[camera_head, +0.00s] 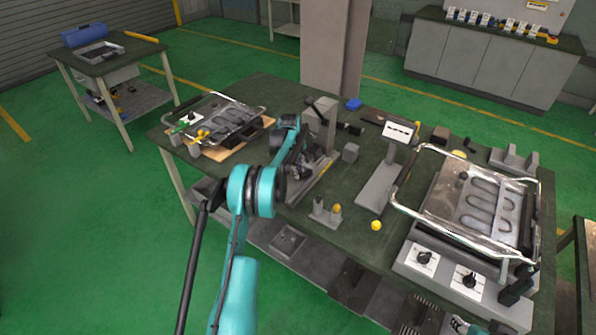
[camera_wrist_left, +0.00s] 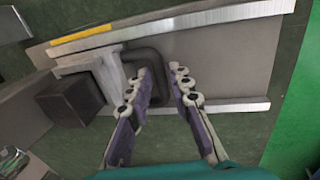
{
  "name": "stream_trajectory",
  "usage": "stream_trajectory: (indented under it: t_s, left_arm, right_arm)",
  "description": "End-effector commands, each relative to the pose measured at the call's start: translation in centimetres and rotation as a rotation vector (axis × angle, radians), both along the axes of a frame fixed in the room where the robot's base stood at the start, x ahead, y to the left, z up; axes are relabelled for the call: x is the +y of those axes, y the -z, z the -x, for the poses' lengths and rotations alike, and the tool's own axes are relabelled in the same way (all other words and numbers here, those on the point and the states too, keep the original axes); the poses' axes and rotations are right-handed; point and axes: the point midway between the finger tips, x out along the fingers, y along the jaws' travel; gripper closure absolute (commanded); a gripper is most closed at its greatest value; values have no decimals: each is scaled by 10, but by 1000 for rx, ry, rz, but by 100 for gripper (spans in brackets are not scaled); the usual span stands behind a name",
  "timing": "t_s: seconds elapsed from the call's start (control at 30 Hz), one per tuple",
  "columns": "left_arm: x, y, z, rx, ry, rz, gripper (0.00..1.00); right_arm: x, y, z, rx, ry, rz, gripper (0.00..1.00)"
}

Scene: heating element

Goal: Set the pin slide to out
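The pin slide shows in the left wrist view as a metal carriage (camera_wrist_left: 103,70) with a dark U-shaped handle (camera_wrist_left: 157,62), on a grey base between light metal rails. In the head view the slide's base (camera_head: 318,178) is on the middle of the green bench, partly hidden by my left arm. My left gripper (camera_wrist_left: 162,70) is open over the slide, its two fingers apart with the handle's outer bar between the fingertips. I cannot tell whether they touch it. In the head view this gripper (camera_head: 298,166) is dark and small.
A dark block (camera_wrist_left: 70,102) sits beside the carriage. A grey post (camera_head: 320,125) stands behind the slide. A holder with pegs (camera_head: 326,213), a yellow ball (camera_head: 376,225) and a white-panelled stand (camera_head: 378,190) are nearby. A heater unit with knobs (camera_head: 470,205) fills the bench's right side.

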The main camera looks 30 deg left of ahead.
Motion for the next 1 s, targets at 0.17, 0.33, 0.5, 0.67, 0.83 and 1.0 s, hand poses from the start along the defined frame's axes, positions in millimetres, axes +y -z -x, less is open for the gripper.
stream_trajectory:
  t_s: [0.17, 0.33, 0.5, 0.67, 0.83, 1.0]
  left_arm:
    - [0, 0, 0, 0, 0, 0, 100]
    - [1, 0, 6, 0, -1, 0, 100]
    - [5, 0, 41, 1, -3, 0, 100]
    - [8, 0, 85, 1, -3, 0, 100]
    - [10, 0, 117, 0, -2, -1, 100]
    - [10, 0, 126, 0, 0, -1, 100]
  right_arm:
    - [0, 0, 0, 0, 0, 0, 60]
    - [0, 1, 0, 0, 0, 0, 60]
    - [0, 5, 0, 0, 0, 0, 60]
    - [0, 8, 0, 0, 0, 0, 60]
    - [0, 10, 0, 0, 0, 0, 60]
    - [0, 10, 0, 0, 0, 0, 60]
